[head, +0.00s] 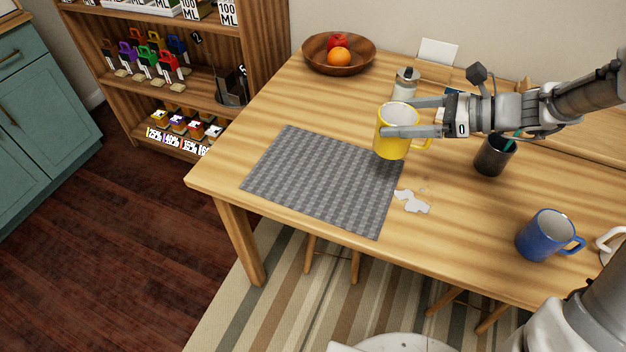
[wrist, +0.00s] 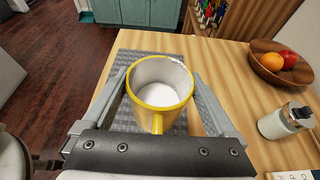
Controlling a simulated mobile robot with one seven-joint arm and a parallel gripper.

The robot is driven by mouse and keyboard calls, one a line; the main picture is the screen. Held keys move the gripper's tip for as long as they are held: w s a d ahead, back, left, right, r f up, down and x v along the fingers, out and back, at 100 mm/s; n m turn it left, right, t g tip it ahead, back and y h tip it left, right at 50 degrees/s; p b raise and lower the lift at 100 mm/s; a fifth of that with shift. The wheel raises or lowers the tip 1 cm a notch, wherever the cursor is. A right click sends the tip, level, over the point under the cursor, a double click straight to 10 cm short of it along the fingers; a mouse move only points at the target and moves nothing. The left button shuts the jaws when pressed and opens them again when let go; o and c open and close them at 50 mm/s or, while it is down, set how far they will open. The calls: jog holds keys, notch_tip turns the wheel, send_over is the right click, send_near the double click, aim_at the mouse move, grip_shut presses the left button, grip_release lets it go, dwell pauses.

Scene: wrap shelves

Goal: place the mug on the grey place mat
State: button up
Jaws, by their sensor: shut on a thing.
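A yellow mug (head: 391,140) with a white inside is held upright by my gripper (head: 391,120). The mug also shows in the wrist view (wrist: 160,95), between the two fingers, with its handle toward the gripper's palm. My gripper is shut on the mug's sides. The grey place mat (head: 310,180) lies on the wooden table, woven in a checked pattern. In the head view the mug appears over the mat's right far corner and hides part of it. In the wrist view the mat (wrist: 122,62) shows behind and beside the mug.
A blue mug (head: 545,236) and a dark pen cup (head: 492,158) stand to the right. White shards (head: 411,202) lie beside the mat's right edge. A fruit bowl (head: 338,56) and a lidded jar (head: 405,84) stand at the back. The mat's visible surface is clear.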

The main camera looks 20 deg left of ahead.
jog(key=shift+a+r, duration=0.1)
jog(key=shift+a, duration=0.9)
jog(key=shift+s+a+f+b, duration=0.35)
jog(key=shift+a+f+b, duration=0.7)
jog(key=shift+a+f, duration=0.8)
jog(key=shift+s+a+f+b, duration=0.35)
jog(key=shift+a+f+b, duration=0.7)
jog(key=shift+a+f, duration=0.75)
jog(key=shift+s+a+f+b, duration=0.35)
jog(key=shift+a+f+b, duration=0.7)
jog(key=shift+a+f, duration=0.75)
jog(key=shift+a, duration=0.1)
jog(key=o, duration=1.5)
jog(key=shift+c, duration=0.2)
